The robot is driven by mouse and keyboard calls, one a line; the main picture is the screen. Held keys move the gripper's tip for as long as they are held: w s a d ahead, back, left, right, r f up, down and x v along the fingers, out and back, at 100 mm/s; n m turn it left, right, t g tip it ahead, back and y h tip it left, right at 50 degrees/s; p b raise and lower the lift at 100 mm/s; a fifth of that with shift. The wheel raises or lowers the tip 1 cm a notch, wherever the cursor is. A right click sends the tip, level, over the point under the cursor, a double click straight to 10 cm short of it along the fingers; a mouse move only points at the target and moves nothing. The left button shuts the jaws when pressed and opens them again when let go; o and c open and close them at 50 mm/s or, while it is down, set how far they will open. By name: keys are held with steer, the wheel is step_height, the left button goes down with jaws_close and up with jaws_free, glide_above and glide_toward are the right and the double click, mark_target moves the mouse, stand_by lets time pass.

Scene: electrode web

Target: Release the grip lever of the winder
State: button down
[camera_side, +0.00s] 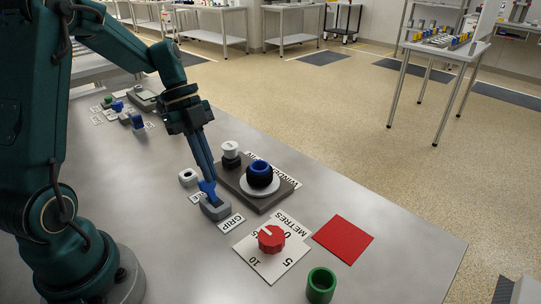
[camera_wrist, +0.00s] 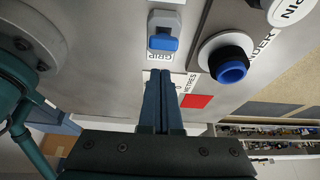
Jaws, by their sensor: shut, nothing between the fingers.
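The grip lever (camera_side: 208,188) is blue and sits on a small grey base (camera_side: 216,210) beside a GRIP label (camera_side: 231,222). In the wrist view the lever (camera_wrist: 163,43) lies flat across its base, ahead of my fingertips. The winder (camera_side: 270,204) is a dark plate carrying a pale disc with a black and blue hub (camera_side: 259,172); the hub also shows in the wrist view (camera_wrist: 232,68). My gripper (camera_side: 209,179) is shut and empty, pointing down at the lever. Its fingertips (camera_wrist: 163,76) appear close to the lever; I cannot tell whether they touch.
A white-capped post (camera_side: 230,150) stands on the winder plate. A red dial (camera_side: 271,238) on a METRES card, a red square (camera_side: 343,238) and a green cup (camera_side: 321,284) lie toward the front. A white ring-shaped part (camera_side: 188,177) sits behind the lever.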

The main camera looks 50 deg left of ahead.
steer(key=v, duration=0.9)
steer(key=shift+r, duration=0.3)
